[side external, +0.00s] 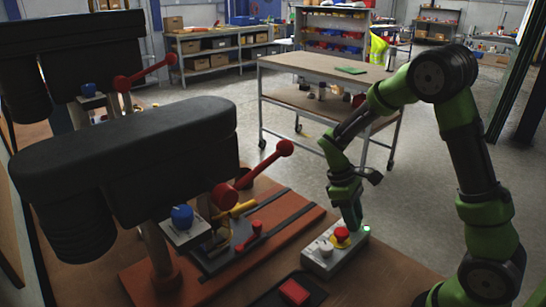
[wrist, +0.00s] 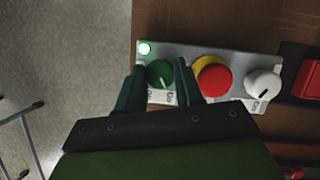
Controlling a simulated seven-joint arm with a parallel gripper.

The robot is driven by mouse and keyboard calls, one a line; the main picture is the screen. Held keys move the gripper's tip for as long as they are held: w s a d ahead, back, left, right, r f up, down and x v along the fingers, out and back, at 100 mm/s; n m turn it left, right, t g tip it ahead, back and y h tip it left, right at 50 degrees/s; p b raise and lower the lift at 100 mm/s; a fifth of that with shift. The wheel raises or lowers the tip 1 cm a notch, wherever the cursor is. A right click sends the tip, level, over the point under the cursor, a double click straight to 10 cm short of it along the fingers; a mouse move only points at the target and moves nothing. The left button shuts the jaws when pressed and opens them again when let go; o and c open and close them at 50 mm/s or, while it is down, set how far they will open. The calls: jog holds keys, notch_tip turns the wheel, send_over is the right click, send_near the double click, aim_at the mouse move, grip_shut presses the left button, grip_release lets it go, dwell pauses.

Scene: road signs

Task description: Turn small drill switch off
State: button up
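A grey switch box (side external: 347,258) stands on the wooden bench, and it also shows in the wrist view (wrist: 229,68). It carries a green knob (wrist: 160,75) with a white pointer mark, a red button on a yellow collar (wrist: 213,78) and a white knob (wrist: 263,84). The lamp (wrist: 145,49) at the box's end glows green. My gripper (side external: 351,222) points down at the lamp end of the box. In the wrist view, its fingers (wrist: 160,72) are apart, one on each side of the green knob. I cannot tell whether they touch it.
A near drill press (side external: 130,165) with red handles and a blue knob (side external: 182,216) stands left of the box, another (side external: 80,50) behind it. A red button (side external: 294,291) on a dark base sits beside the box. A wheeled table (side external: 320,65) stands behind on open floor.

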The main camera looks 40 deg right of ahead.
jog(key=shift+c, duration=0.4)
jog(key=shift+m, duration=0.4)
jog(key=m+y, duration=0.1)
jog(key=m, duration=0.1)
jog(key=m+y, duration=0.1)
jog(key=m, duration=0.1)
jog(key=shift+d+m, duration=0.2)
jog(key=shift+m, duration=0.2)
jog(key=m+y, duration=0.1)
jog(key=m, duration=0.2)
jog(key=m+t+y, duration=0.1)
jog(key=m, duration=0.2)
jog(key=shift+d, duration=0.15)
jog(key=shift+m, duration=0.3)
jog(key=o, duration=0.7)
jog(key=shift+o, duration=0.2)
jog(key=v, duration=1.7)
jog(key=shift+s+d, duration=0.15)
jog(key=shift+d, duration=0.1)
